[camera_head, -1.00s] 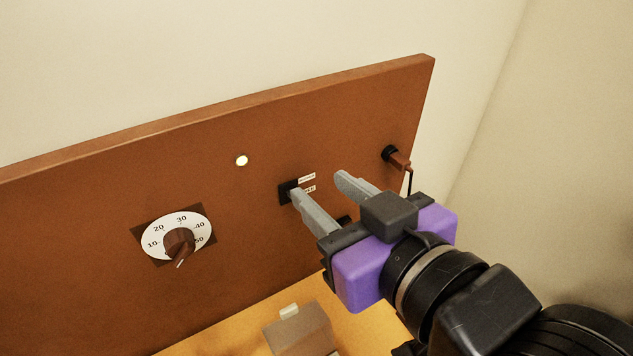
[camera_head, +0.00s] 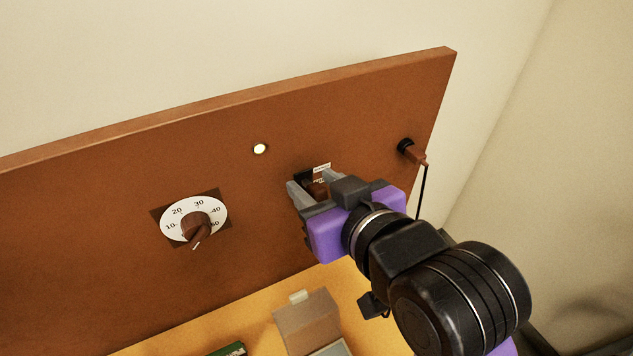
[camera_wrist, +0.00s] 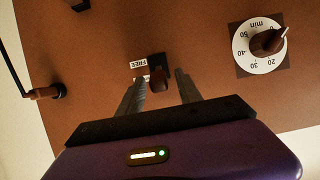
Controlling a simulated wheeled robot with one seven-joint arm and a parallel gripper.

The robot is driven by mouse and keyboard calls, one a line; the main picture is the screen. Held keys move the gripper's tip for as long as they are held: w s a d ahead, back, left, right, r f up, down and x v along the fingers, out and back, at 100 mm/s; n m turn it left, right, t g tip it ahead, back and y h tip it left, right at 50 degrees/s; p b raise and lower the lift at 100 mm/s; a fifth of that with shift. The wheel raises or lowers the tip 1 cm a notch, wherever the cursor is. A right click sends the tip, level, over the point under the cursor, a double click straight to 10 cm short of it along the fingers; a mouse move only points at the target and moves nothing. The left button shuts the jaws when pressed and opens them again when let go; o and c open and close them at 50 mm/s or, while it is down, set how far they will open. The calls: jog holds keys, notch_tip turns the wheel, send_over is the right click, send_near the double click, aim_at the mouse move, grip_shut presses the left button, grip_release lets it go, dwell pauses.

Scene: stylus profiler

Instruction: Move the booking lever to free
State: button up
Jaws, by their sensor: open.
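The booking lever is a small brown lever (camera_wrist: 159,80) on a dark plate on the brown panel. In the wrist view it stands between the two fingers of my gripper (camera_wrist: 160,77), which is open around it. A white label reading FREE (camera_wrist: 138,64) is beside the dark plate; a second label is partly hidden by a finger. In the head view my gripper (camera_head: 314,189) is at the panel, and its fingers and body cover much of the lever (camera_head: 318,190). I cannot tell whether either finger touches it.
A dial with a brown pointer knob (camera_head: 196,226) is on the panel left of my gripper. A lit round lamp (camera_head: 260,149) is above. A brown-ended peg with a hanging black cord (camera_head: 412,153) is at right. A brownish box (camera_head: 307,322) stands on the yellow surface below.

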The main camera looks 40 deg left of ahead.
jog(key=shift+c, duration=0.4)
grip_shut()
dwell(0.9)
